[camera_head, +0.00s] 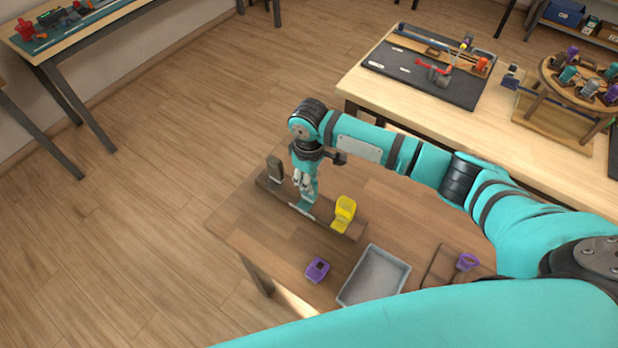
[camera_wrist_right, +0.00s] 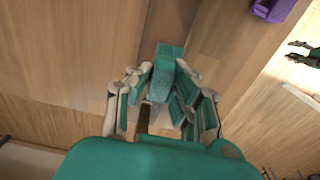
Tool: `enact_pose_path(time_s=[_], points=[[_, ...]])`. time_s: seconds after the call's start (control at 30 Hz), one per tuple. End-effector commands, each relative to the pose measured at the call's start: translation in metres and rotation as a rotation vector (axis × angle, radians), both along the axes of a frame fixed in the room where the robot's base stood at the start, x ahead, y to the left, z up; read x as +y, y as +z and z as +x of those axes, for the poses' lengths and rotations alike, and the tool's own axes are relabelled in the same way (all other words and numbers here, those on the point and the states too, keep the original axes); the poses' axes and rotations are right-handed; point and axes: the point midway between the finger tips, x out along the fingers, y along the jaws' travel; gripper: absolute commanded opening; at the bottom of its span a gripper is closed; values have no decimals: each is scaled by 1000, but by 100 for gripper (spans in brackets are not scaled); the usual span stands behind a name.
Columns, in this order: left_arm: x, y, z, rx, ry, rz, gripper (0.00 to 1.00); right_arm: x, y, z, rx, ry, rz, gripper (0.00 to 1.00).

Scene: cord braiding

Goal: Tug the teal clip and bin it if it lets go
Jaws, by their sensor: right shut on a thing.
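The teal clip (camera_head: 301,209) is on a dark wooden bar (camera_head: 325,223) on the small table. My right gripper (camera_head: 305,184) is directly above it, with its fingers down around the clip's top. In the right wrist view the gripper (camera_wrist_right: 165,92) is shut on the teal clip (camera_wrist_right: 169,52), which sits between the fingers. The clip's lower end appears to be at the bar; I cannot tell whether it still grips it. A grey open bin (camera_head: 345,299) stands on the same table, to the right of the bar. My left gripper is not in view.
A yellow clip (camera_head: 344,212) and a dark grey clip (camera_head: 274,168) are on the bar, either side of the teal one. A purple clip (camera_head: 317,270) lies left of the bin. Another purple piece (camera_head: 467,262) is right of the bin. A longer workbench (camera_head: 410,111) stands behind.

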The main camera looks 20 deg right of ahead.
Motion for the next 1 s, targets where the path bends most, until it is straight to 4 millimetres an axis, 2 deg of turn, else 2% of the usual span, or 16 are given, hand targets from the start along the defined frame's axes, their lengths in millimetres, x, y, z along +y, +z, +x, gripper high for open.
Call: enact_pose_path(time_s=[0.17, 0.2, 0.4, 0.57, 0.7, 1.0], points=[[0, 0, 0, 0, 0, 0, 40, -1, 0, 1, -2, -1, -1, 0], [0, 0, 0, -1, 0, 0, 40, -1, 0, 1, -2, -1, -1, 21], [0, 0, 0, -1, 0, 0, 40, 0, -1, 0, 0, -1, -1, 44], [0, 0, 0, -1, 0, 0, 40, 0, -1, 0, 1, 0, -1, 44], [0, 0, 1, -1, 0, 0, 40, 0, -1, 0, 2, 0, -1, 59], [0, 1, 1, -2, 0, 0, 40, 0, 0, -1, 2, 0, -1, 59]])
